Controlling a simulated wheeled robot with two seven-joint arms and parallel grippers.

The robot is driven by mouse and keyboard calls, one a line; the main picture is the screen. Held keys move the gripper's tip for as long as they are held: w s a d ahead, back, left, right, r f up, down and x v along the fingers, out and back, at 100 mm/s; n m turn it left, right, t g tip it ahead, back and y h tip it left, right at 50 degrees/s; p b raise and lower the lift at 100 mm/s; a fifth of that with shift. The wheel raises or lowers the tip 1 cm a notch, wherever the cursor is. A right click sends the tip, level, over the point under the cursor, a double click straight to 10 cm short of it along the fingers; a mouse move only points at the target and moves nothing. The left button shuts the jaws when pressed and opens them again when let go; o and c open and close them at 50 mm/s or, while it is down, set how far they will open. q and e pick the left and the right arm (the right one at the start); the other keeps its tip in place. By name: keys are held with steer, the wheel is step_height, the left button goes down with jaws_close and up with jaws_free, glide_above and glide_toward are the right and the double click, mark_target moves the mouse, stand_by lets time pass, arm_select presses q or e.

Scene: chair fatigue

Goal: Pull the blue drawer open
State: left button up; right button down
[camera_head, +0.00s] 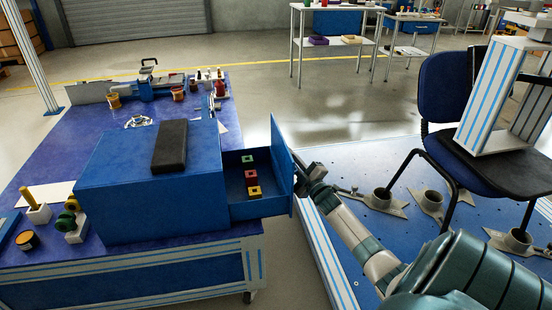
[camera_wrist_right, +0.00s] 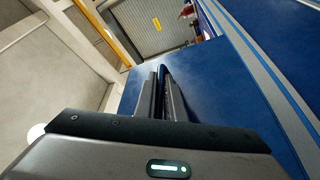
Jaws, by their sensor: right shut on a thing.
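The blue drawer (camera_head: 282,172) stands pulled out to the right of its blue cabinet (camera_head: 140,205), with its inside showing from above. A green block (camera_head: 249,159), a red block (camera_head: 251,177) and a yellow block (camera_head: 254,192) lie in it. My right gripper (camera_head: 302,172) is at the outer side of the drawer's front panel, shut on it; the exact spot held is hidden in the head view. In the right wrist view the fingers (camera_wrist_right: 162,95) are close together against the blue front panel (camera_wrist_right: 215,85). My left gripper is not in view.
A black pad (camera_head: 170,146) lies on the cabinet, which stands on a blue table (camera_head: 75,135). To the right, a chair (camera_head: 445,90) stands on a blue platform (camera_head: 365,165) with several grey floor fixtures. Bare floor lies behind the drawer.

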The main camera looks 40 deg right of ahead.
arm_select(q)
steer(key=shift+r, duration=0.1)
arm_select(e)
steer(key=shift+s+d+f, duration=0.1)
steer(key=shift+s+d, duration=0.2)
steer(key=shift+d, duration=0.2)
steer(key=c, duration=2.1)
jaws_free()
steer(key=shift+s, duration=0.15)
